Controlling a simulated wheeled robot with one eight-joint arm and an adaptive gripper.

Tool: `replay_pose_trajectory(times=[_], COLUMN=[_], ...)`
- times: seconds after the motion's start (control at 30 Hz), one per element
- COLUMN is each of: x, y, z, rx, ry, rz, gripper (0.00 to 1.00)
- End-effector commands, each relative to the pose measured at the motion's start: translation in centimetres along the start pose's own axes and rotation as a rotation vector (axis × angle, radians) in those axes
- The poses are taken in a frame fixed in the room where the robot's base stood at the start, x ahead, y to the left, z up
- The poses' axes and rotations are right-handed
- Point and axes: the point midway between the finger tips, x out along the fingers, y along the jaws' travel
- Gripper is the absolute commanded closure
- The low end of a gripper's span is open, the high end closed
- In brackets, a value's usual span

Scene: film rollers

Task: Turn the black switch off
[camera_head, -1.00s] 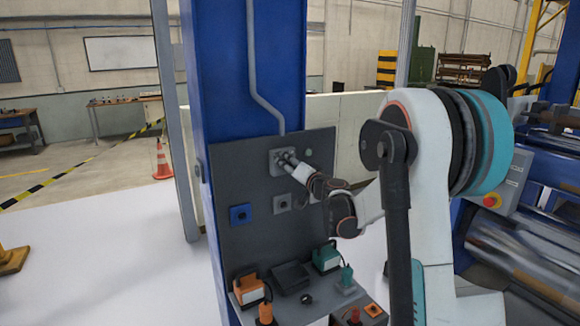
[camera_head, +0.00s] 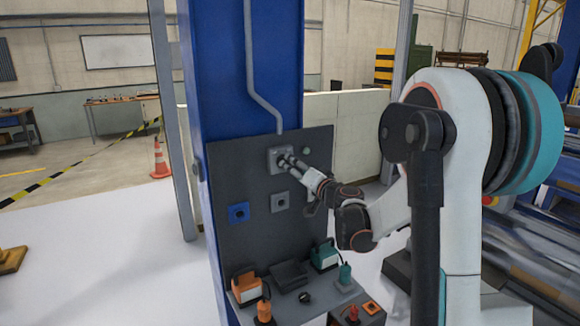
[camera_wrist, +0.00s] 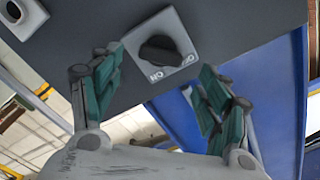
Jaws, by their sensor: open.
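The black switch (camera_wrist: 158,51) is a round knob on a light grey square plate (camera_wrist: 185,40) in the wrist view. White letters show at its lower edge, upside down and partly covered; I cannot tell its setting. In the head view, the plate (camera_head: 273,161) is at the top of the dark grey panel, and my fingers hide the knob. My gripper (camera_wrist: 161,62) is open, with green-padded fingers on either side of the knob. It also shows in front of the plate in the head view (camera_head: 284,161). I cannot tell whether the fingers touch it.
The dark panel (camera_head: 236,170) also carries a blue switch plate (camera_head: 239,213) and a grey one (camera_head: 279,202). Below are an orange connector box (camera_head: 246,287), a green one (camera_head: 324,257) and several plugs. A blue column (camera_head: 225,75) stands behind.

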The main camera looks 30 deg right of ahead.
Motion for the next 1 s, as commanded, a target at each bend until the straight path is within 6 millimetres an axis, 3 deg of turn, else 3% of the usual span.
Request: replay_pose_trajectory(times=[0.1, 0.33, 1.0], x=[-2.5, -5.4, -6.0], y=[0.1, 0.1, -0.2], z=[-0.1, 0.0, 0.2], rx=[0.0, -0.001, -0.002], ry=[0.001, 0.0, -0.004], rz=[0.001, 0.0, -0.001], gripper=[0.3, 0.3, 0.3])
